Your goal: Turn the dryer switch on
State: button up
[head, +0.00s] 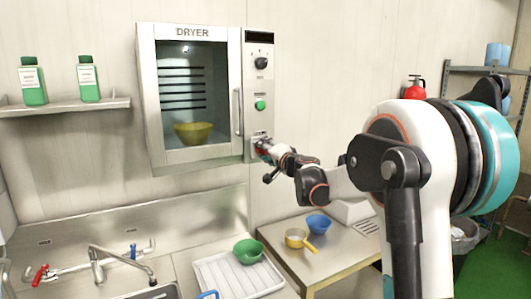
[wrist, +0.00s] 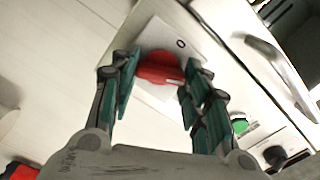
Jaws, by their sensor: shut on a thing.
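The dryer (head: 192,90) is a metal cabinet on the wall with a glass door and a control panel on its right side. Its red switch (wrist: 160,68) sits on a pale plate marked "O" (wrist: 188,48) at the panel's lower end. My gripper (wrist: 157,82) is shut on the red switch, one finger on each side of it. In the head view my gripper (head: 268,154) reaches the panel's bottom and hides most of the switch.
Above the switch are a green button (head: 260,105) and a black knob (head: 261,63). The closed door has a vertical handle (head: 237,111); a yellow bowl (head: 193,132) is inside. A side table (head: 318,268) with bowls stands below my arm.

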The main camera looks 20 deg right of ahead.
jog(key=m, duration=0.5)
jog(key=shift+b, duration=0.35)
dwell(0.3)
jog(key=o, duration=1.1)
jog(key=shift+d+f, duration=0.1)
jog(key=shift+c, duration=0.2)
jog(key=shift+s, duration=0.1)
jog(key=s, duration=1.1)
jog(key=shift+s+d, duration=0.3)
jog(key=shift+s, duration=0.1)
